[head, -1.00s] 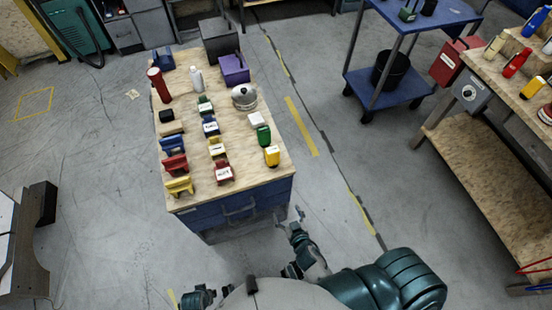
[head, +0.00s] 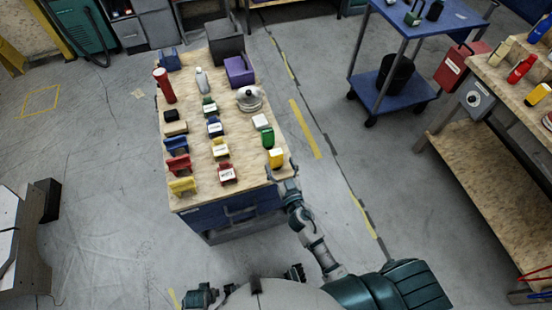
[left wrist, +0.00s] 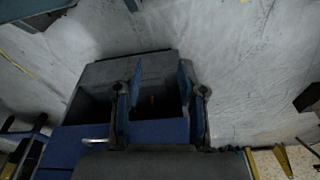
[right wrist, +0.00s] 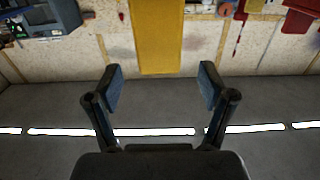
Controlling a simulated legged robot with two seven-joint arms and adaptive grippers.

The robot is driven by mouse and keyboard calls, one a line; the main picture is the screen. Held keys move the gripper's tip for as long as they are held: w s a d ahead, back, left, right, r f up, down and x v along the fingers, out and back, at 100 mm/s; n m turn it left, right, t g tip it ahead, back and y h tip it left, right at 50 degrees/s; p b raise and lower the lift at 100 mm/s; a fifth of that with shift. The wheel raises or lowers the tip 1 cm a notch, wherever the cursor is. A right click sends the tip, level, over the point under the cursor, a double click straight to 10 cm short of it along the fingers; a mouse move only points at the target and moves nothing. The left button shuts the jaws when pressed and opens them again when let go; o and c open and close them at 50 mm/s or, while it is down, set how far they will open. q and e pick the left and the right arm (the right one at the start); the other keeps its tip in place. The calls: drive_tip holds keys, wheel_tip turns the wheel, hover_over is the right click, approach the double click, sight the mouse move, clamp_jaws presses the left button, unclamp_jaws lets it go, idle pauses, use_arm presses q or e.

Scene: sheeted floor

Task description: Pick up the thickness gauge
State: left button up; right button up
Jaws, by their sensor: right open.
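I cannot tell for sure which thing is the thickness gauge; a small yellow device (head: 276,157) stands at the worktop's right front edge, with a green device (head: 267,138) just behind it. My right gripper (head: 281,171) is open, at the table edge right by the yellow device. In the right wrist view its two fingers (right wrist: 160,88) are apart with nothing between them; a yellow upright shape (right wrist: 160,38) shows beyond them. My left gripper (left wrist: 160,85) is open and empty in the left wrist view, over a grey and blue cabinet.
The wooden worktop (head: 205,150) on a blue drawer cabinet (head: 235,207) holds several coloured holders, a red bottle (head: 164,85), a pot-like metal thing (head: 249,99) and a purple box (head: 238,70). A blue cart (head: 405,95) and a wooden bench (head: 485,165) stand right.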

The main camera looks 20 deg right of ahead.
sight(277, 159)
drive_tip(key=w, duration=0.5)
drive_tip(key=shift+w+f, duration=0.1)
drive_tip(key=shift+f, duration=0.1)
drive_tip(key=c, duration=1.4)
